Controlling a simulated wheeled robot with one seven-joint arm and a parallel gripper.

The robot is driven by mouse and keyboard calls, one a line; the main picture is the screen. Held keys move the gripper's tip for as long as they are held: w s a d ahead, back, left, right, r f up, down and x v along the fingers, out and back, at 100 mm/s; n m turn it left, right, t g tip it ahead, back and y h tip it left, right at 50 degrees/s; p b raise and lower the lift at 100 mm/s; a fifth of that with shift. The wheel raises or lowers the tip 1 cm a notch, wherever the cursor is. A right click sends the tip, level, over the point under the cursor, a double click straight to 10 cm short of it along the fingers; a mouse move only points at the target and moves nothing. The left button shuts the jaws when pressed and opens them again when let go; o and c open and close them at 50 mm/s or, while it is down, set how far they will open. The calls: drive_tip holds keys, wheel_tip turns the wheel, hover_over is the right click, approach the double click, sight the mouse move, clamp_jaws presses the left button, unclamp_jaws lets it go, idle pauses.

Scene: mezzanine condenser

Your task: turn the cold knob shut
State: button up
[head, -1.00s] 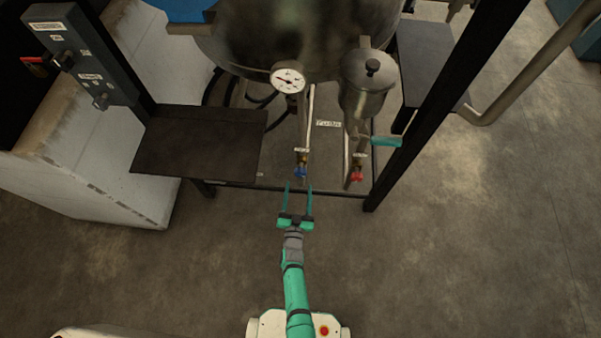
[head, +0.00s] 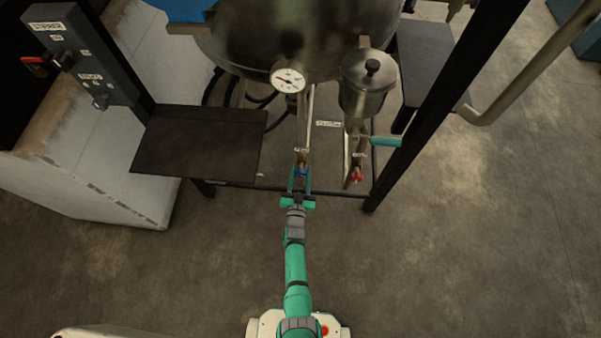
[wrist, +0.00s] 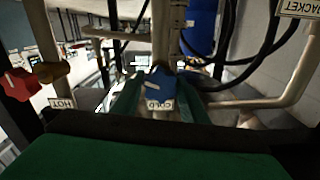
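The cold knob is blue; it sits low on a pipe under the vessel in the head view (head: 301,172). In the wrist view the blue knob (wrist: 159,84) is at the middle, with a white mark on it and a COLD label (wrist: 160,105) at it. My gripper (head: 300,178) reaches it from the front. Its green fingers stand apart on either side of the knob, and small gaps seem to show. Whether either finger touches it cannot be told. The gripper also shows in the wrist view (wrist: 160,98).
A red knob (head: 356,175) is on the neighbouring pipe, with a HOT label (wrist: 62,103) in the wrist view. Above are a gauge (head: 288,80) and a metal pot (head: 367,85). A dark shelf (head: 195,150) is left; a black post (head: 440,105) is right. The front floor is clear.

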drive_tip(key=c, duration=0.4)
drive_tip(key=shift+c, duration=0.2)
drive_tip(key=shift+m, duration=0.4)
drive_tip(key=m, duration=0.5)
drive_tip(key=shift+d+m, duration=0.1)
drive_tip(key=shift+m, duration=0.2)
drive_tip(key=m, duration=0.6)
drive_tip(key=shift+m, duration=0.4)
drive_tip(key=o, duration=1)
drive_tip(key=shift+o, duration=0.2)
